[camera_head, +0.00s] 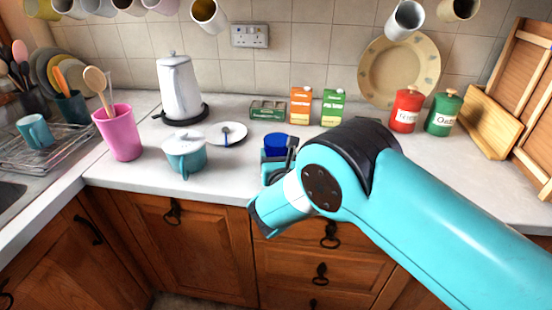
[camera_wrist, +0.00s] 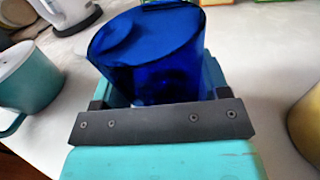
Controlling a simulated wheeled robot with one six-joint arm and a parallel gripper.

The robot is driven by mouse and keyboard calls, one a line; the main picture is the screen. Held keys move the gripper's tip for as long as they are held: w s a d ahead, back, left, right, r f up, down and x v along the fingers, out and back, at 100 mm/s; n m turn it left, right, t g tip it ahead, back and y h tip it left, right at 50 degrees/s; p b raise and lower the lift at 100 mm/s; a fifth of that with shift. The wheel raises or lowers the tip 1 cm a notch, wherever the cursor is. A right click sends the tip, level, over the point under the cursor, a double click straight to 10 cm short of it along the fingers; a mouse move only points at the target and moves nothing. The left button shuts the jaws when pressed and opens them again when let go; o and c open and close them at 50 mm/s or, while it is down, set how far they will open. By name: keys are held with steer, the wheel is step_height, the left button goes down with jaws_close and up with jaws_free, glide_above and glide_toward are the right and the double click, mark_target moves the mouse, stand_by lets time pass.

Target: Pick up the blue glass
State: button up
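The blue glass (camera_head: 275,145) stands on the white counter near its front edge, partly hidden by my gripper (camera_head: 276,168) in the head view. In the wrist view the blue glass (camera_wrist: 150,55) fills the upper middle, its open rim toward the camera. My gripper (camera_wrist: 160,95) has its teal fingers spread wide, one on each side of the glass's lower part. The glass is between them. Whether the fingers touch it is hard to see.
A teal lidded pot (camera_head: 186,158) stands left of the glass, with a plate (camera_head: 226,133) and a white kettle (camera_head: 178,88) behind. Cartons (camera_head: 301,106) stand at the back. In the wrist view a yellowish vessel (camera_wrist: 309,125) is close on the right. Mugs hang above.

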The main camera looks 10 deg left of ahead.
steer(key=c, duration=0.3)
steer(key=shift+a, duration=0.1)
steer(key=shift+r, duration=0.2)
step_height(320, 180, up, 20)
steer(key=b, duration=0.1)
steer(key=shift+f, duration=0.2)
stand_by(0.7)
